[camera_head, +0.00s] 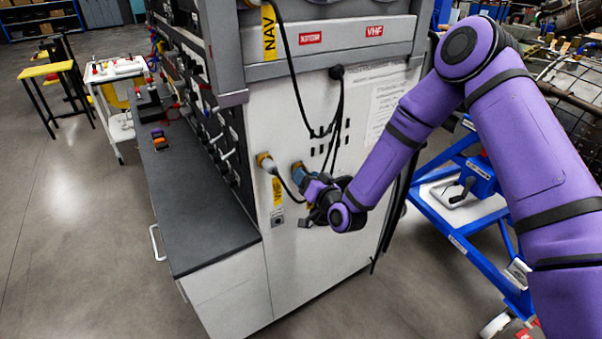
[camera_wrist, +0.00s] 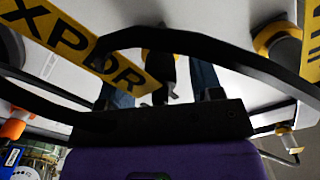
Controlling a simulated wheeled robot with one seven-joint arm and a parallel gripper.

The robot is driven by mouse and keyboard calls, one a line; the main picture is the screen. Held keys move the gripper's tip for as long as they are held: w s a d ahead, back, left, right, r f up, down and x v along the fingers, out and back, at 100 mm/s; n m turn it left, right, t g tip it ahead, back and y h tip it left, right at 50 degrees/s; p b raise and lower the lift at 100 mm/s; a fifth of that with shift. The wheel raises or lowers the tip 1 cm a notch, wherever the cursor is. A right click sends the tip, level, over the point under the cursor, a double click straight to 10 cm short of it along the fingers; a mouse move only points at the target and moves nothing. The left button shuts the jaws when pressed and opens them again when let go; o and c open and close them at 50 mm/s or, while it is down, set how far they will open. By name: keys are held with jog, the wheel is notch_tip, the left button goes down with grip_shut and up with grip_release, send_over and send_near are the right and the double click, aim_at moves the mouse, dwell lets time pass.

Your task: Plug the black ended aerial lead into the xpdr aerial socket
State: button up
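My gripper (camera_head: 306,178) is at the side panel of the grey-white stand, by the lower connectors. In the wrist view its two blue fingers (camera_wrist: 160,82) are apart, with a black connector end (camera_wrist: 161,68) between them and light gaps beside it. A yellow ring (camera_wrist: 147,52) shows at the connector's far end; whether the connector is seated there is hidden. The yellow XPDR label (camera_wrist: 85,45) lies left of the fingers, partly covered by a black lead (camera_wrist: 235,60) that loops across the view. The fingertips are small in the head view.
A grey plug in a yellow-ringed socket (camera_head: 265,161) is left of my gripper; another yellow-ringed connector (camera_wrist: 275,42) shows right in the wrist view. Black leads (camera_head: 338,110) hang down the panel. A dark worktop (camera_head: 195,215) is left, a blue trolley (camera_head: 455,235) right.

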grip_shut()
jog(key=shift+s+d, duration=0.35)
jog(key=shift+s, duration=0.2)
dwell(0.4)
jog(key=shift+v, duration=1.45)
jog(key=shift+d, duration=0.1)
